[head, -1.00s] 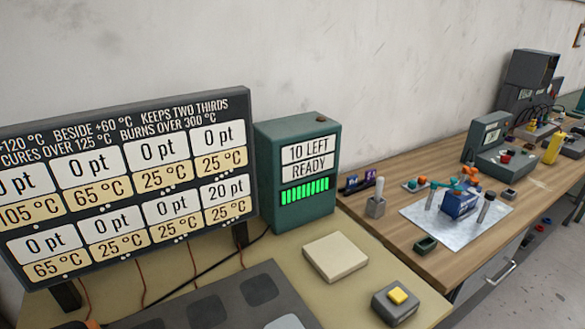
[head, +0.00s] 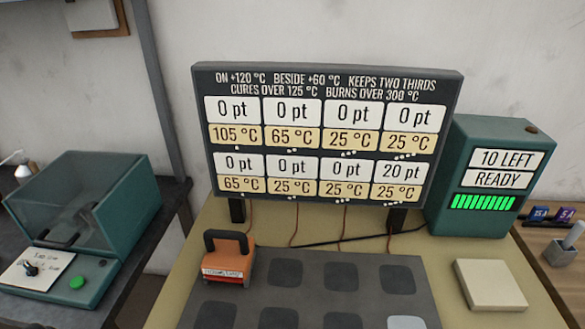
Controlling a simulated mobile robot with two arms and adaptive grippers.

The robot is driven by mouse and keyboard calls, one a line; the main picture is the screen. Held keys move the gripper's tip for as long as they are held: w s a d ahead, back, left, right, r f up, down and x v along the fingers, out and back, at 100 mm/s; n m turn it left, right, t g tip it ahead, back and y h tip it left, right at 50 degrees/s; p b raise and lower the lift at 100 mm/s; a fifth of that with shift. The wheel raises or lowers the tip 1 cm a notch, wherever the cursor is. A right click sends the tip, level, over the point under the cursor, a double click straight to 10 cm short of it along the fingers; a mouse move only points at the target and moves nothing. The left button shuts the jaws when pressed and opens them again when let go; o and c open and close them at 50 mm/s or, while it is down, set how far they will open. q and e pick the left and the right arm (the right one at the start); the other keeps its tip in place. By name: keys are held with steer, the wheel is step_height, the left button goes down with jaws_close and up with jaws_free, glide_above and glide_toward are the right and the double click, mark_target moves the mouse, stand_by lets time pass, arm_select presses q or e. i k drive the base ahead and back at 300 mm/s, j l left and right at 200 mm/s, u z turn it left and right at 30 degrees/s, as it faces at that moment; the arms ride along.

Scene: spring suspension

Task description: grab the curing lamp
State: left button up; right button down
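The curing lamp appears to be the orange block (head: 236,262) with a black handle (head: 228,238) on top and a small label on its front, too small to read surely. It stands upright on the back left corner of the dark grey pad plate (head: 318,283), over the pad position there. The handle is free, with nothing touching it. Neither of my grippers is in view.
A display board (head: 330,140) stands behind the plate, its first cell reading 105 °C. A teal box (head: 490,180) reads 10 LEFT, READY. A beige block (head: 490,286) lies right of the plate. A teal clear-lidded machine (head: 85,225) stands left, past a gap.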

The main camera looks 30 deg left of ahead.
mark_target(229, 256)
steer(key=k+j+u, duration=0.1)
steer(key=u, duration=1.15)
steer(key=k+j+z, duration=0.15)
steer(key=k+j, duration=0.05)
steer(key=k, duration=0.05)
